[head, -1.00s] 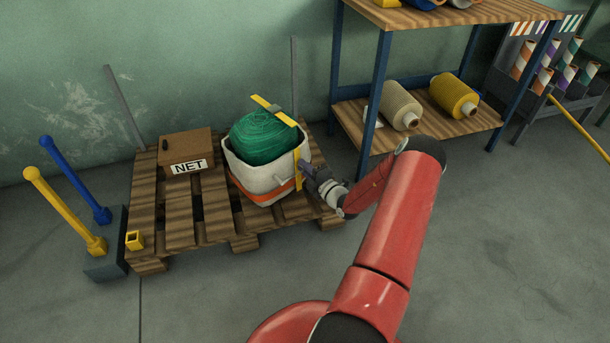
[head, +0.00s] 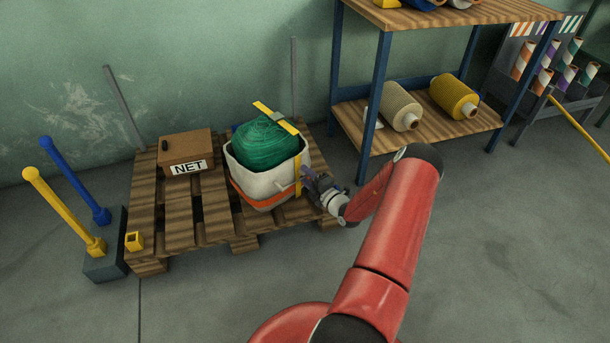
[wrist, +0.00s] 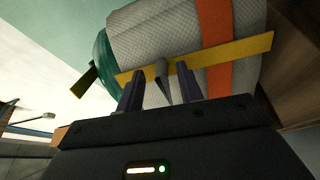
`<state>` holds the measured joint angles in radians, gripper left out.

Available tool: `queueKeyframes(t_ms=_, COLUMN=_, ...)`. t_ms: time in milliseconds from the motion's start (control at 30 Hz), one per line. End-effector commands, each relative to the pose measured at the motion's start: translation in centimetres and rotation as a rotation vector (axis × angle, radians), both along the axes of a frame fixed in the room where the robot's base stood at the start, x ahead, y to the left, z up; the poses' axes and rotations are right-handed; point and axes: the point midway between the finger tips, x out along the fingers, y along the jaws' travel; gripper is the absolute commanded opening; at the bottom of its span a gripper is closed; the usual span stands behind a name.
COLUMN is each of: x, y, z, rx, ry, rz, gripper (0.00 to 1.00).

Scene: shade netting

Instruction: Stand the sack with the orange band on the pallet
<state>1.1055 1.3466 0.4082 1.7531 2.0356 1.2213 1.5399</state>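The white sack (head: 262,181) with the orange band (head: 246,197) is at the right part of the wooden pallet (head: 178,229). It looks roughly upright with a slight lean, and its underside contact is hard to see. A green net bundle (head: 265,146) fills its top, with a yellow strap (head: 297,175) down its right side. My gripper (head: 310,178) is at the sack's right side. In the wrist view, the gripper (wrist: 158,88) has its fingers apart, with a grey tab (wrist: 161,76) between them, in front of the yellow strap and sack wall (wrist: 165,40). Gaps show beside the tab.
A brown NET box (head: 186,149) stands at the pallet's back left. A small yellow square tube (head: 134,241) lies at its left edge. Yellow and blue posts (head: 62,210) stand left. A shelf (head: 425,128) with net rolls stands behind right. Grey floor is open at front and right.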

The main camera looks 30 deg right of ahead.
Motion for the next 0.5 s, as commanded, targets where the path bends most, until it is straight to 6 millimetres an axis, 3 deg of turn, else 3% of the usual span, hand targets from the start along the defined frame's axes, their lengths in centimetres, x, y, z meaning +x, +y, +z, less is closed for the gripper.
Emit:
queueKeyframes(t_ms=300, x=-6.5, y=-0.8, z=-0.2, rx=0.000, ry=0.001, rz=-0.004, gripper=0.37)
queueKeyframes(t_ms=500, x=-9.7, y=-1.1, z=-0.3, rx=0.001, ry=0.000, rz=-0.003, gripper=0.37)
